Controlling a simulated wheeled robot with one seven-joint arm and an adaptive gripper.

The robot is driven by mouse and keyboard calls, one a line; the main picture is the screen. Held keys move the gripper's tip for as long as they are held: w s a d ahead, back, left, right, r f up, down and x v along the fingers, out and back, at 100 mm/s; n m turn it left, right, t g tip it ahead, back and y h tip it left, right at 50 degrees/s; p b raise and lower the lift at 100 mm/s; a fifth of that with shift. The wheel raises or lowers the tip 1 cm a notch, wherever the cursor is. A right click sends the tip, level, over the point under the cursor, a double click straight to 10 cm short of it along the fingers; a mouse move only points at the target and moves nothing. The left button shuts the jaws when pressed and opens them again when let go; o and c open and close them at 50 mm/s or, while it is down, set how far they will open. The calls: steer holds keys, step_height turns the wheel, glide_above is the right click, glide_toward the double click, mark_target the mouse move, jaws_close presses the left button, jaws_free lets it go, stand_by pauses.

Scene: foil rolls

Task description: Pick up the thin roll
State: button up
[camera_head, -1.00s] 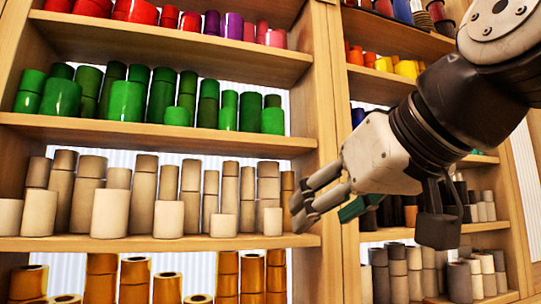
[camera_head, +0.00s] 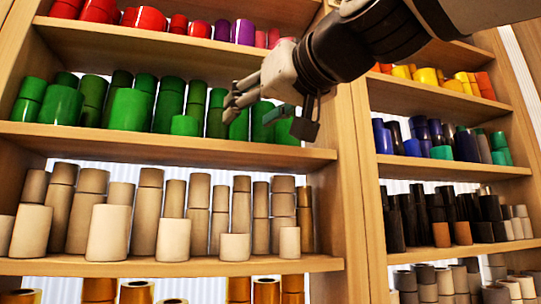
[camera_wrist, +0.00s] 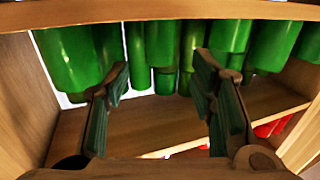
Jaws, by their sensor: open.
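My gripper (camera_head: 236,104) is at the front of the green shelf, near its right end. In the wrist view my gripper (camera_wrist: 160,65) is open, with two dark padded fingers apart and nothing held. That view looks upside down. Thin green rolls stand beyond and between the fingers, such as one narrow roll (camera_wrist: 138,58) and another (camera_wrist: 191,42). In the head view a thin green roll (camera_head: 196,98) stands left of the fingers. My gripper partly hides the rolls at the right end. Which one is the thin roll of the task I cannot tell.
Wider green rolls (camera_head: 131,110) stand to the left. The green shelf's board (camera_head: 170,146) runs below my gripper, with tan rolls (camera_head: 109,230) underneath. Red and purple rolls (camera_head: 150,20) are above. A wooden upright (camera_head: 344,170) separates the right bay.

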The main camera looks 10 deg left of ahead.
mark_target(244, 119)
steer(key=shift+p+x, duration=0.8)
steer(key=shift+x, duration=1.85)
steer(key=shift+c, duration=0.6)
steer(key=c, duration=0.9)
